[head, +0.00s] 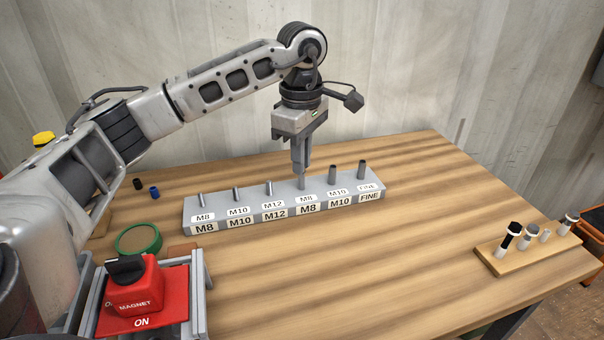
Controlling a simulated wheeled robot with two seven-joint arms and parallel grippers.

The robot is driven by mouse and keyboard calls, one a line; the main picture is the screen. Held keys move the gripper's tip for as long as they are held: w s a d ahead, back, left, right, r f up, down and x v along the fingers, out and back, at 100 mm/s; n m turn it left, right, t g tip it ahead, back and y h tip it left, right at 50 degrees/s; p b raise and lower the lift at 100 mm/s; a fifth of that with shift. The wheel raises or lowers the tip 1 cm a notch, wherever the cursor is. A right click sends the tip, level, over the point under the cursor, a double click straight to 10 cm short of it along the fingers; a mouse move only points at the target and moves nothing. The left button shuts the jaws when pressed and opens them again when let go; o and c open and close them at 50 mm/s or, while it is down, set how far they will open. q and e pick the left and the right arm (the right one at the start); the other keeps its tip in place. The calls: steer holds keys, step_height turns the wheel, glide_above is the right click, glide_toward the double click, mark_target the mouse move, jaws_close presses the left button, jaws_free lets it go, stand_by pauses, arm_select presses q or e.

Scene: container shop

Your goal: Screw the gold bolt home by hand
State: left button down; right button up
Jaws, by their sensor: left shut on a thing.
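My left gripper (301,170) points straight down over the grey block (330,206), at its fourth place, marked M8. Its fingers are shut on a slim upright piece (302,184), which looks like a bolt standing at that place. The fingers hide most of it, and the part that shows looks grey. I cannot make out any gold colour, nor how deep the piece sits. The block's other places, marked M8, M10, M12, M10 and FINE, each have a short dark or grey upright post. My right gripper is not in view.
A wooden rack (490,259) with several bolts or pins stands at the right. A red magnet switch box (137,295) is at the front left, with a green-rimmed round dish (157,241) behind it. Small black and blue pieces (155,193) lie at the back left. The front middle is clear.

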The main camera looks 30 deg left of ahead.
arm_select(q)
steer(key=c, duration=1.8)
jaws_free()
steer(key=shift+m, duration=0.4)
steer(key=shift+c, duration=0.2)
steer(key=o, duration=0.4)
steer(key=shift+o, duration=0.2)
step_height(320, 180, up, 6)
steer(key=p, duration=0.5)
steer(key=shift+f, duration=0.1)
